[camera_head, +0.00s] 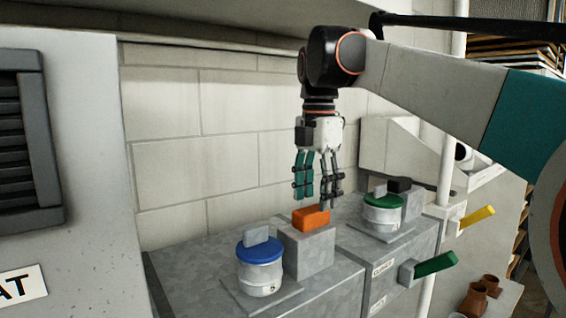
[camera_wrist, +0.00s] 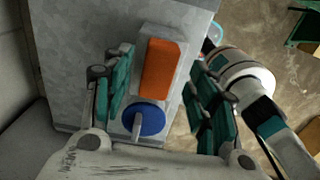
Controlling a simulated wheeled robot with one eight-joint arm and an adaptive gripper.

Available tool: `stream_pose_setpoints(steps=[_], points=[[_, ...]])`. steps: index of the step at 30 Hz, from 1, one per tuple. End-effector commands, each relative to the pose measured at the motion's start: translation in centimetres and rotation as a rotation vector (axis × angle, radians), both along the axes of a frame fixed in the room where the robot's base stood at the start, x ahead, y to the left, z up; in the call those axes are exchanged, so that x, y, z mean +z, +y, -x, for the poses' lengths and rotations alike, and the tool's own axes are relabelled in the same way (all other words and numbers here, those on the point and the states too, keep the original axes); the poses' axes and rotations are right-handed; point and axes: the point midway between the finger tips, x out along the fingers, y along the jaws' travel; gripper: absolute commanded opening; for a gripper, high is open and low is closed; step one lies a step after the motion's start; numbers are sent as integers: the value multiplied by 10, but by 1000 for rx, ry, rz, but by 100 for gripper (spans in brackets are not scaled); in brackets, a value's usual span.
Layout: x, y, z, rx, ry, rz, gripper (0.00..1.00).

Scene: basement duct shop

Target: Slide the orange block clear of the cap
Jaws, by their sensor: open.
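The orange block (camera_head: 311,217) lies on top of a grey block (camera_head: 309,250), beside a jar with a blue cap (camera_head: 259,248). The cap has a grey upright tab. In the wrist view the orange block (camera_wrist: 162,70) is lengthwise, its lower end at the edge of the blue cap (camera_wrist: 150,124); I cannot tell whether they touch. My gripper (camera_head: 318,203) is open and points down just above the orange block. In the wrist view its fingers are on either side of the block, apart from it.
A second jar with a green cap (camera_head: 382,201) stands to the right, with a dark block (camera_head: 399,185) on a grey block beside it. A pale block wall stands close behind.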

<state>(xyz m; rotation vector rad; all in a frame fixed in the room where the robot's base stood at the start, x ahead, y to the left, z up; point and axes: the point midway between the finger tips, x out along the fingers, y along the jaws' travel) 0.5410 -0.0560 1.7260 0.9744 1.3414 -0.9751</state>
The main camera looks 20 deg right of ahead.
Motion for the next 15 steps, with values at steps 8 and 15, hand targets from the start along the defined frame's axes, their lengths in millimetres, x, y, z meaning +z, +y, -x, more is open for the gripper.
stream_pose_setpoints(steps=[8,15], points=[[54,0,0,0,0,0,53],[77,0,0,0,0,1,53]])
